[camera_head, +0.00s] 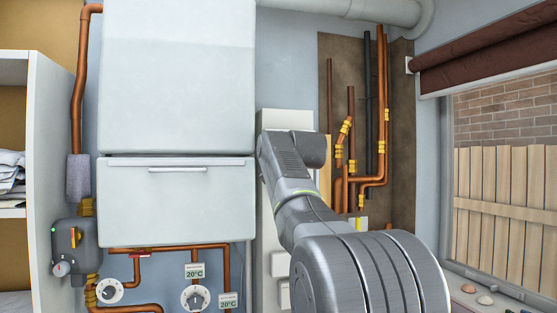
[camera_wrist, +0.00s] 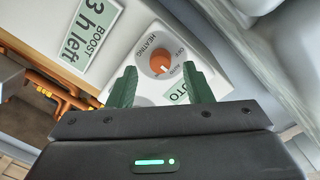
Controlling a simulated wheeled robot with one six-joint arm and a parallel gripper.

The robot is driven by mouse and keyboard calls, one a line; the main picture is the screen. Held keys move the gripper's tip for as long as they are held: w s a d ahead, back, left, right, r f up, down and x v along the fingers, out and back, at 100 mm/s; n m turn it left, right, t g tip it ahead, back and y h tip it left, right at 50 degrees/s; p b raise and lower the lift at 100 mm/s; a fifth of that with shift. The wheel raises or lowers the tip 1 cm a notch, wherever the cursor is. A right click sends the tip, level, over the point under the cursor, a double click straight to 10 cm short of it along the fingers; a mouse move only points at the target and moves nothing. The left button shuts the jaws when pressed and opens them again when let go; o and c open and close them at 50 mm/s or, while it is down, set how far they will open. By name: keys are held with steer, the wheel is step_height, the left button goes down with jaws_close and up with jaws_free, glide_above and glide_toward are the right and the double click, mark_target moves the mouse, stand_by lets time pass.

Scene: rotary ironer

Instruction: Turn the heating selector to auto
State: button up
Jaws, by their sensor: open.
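The heating selector is an orange round knob (camera_wrist: 160,62) on a white panel (camera_wrist: 145,30), below the word HEATING in the wrist view. A small white mark shows on its lower right part. Small lettering, including OFF, runs along its right side. A pale green display (camera_wrist: 178,92) reads "UTO", its first letter apparently hidden by a finger. My gripper (camera_wrist: 160,70) is open, with one green finger on each side of the knob in the picture. I cannot tell whether either finger touches it. In the head view my arm hides the gripper and the selector.
Copper pipes (camera_head: 383,110) run on the wall right of my arm. A white boiler (camera_head: 178,80) hangs left of it. Dials (camera_head: 195,298) with 20°C displays sit below. A window (camera_head: 505,190) is at the right.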

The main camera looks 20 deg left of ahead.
steer(key=b+v, duration=0.3)
steer(key=v, duration=0.8)
steer(key=shift+s+d, duration=0.15)
steer(key=shift+s, duration=0.05)
steer(key=p+x, duration=0.4)
steer(key=x, duration=1)
steer(key=shift+s+d, duration=0.1)
